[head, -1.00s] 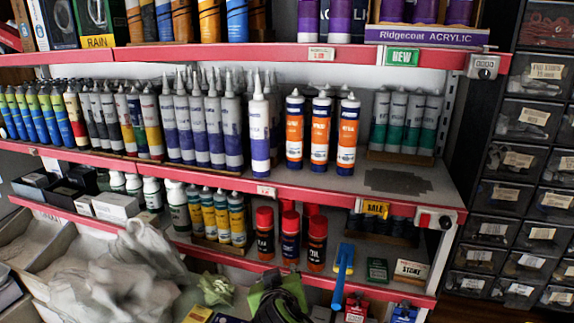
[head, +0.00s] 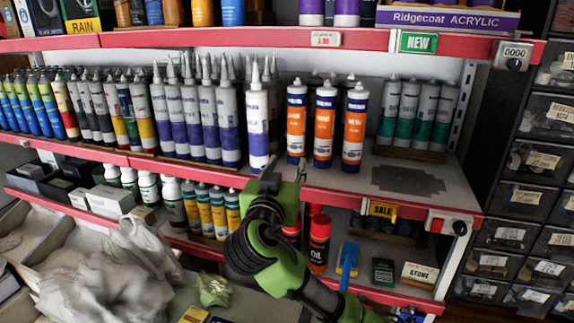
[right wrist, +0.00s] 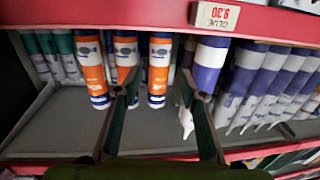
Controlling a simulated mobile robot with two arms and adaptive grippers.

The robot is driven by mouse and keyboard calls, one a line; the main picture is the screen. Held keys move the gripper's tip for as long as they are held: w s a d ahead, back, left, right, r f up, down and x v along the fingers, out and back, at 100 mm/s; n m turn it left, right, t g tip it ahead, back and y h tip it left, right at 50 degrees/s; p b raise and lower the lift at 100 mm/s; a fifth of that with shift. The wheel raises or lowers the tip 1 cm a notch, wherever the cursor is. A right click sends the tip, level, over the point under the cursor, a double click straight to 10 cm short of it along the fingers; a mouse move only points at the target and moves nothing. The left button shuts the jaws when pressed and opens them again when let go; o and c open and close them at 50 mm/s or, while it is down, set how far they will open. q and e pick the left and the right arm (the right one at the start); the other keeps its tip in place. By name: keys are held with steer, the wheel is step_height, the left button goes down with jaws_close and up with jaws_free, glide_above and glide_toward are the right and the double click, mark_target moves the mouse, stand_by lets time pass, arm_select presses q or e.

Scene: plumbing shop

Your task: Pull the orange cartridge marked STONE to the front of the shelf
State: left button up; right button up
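Three orange-and-white cartridges with blue bases stand upright at the front of the middle shelf: left (head: 296,125), middle (head: 325,128) and right (head: 355,130). Their small labels are too blurred to tell which is marked STONE. My right gripper (head: 284,172) is in front of the shelf edge, below the left orange cartridge and the purple-and-white one. In the right wrist view, which is upside down, its fingers (right wrist: 164,105) are apart and empty. One orange cartridge (right wrist: 159,70) shows between them, apparently untouched. My left gripper is not in view.
A purple-and-white nozzle cartridge (head: 257,125) stands close left of the orange ones. Green-and-grey cartridges (head: 418,115) stand behind on the right. A bare dark patch (head: 408,180) lies on the shelf at right. The red upper shelf edge (head: 230,41) runs overhead.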

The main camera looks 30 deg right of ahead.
mark_target(295, 147)
steer(key=p+x, duration=0.3)
steer(key=x, duration=1)
steer(key=shift+w+d+p, duration=0.35)
steer(key=shift+w+d, duration=0.05)
steer(key=shift+f, duration=0.1)
steer(key=shift+c, duration=0.5)
jaws_close()
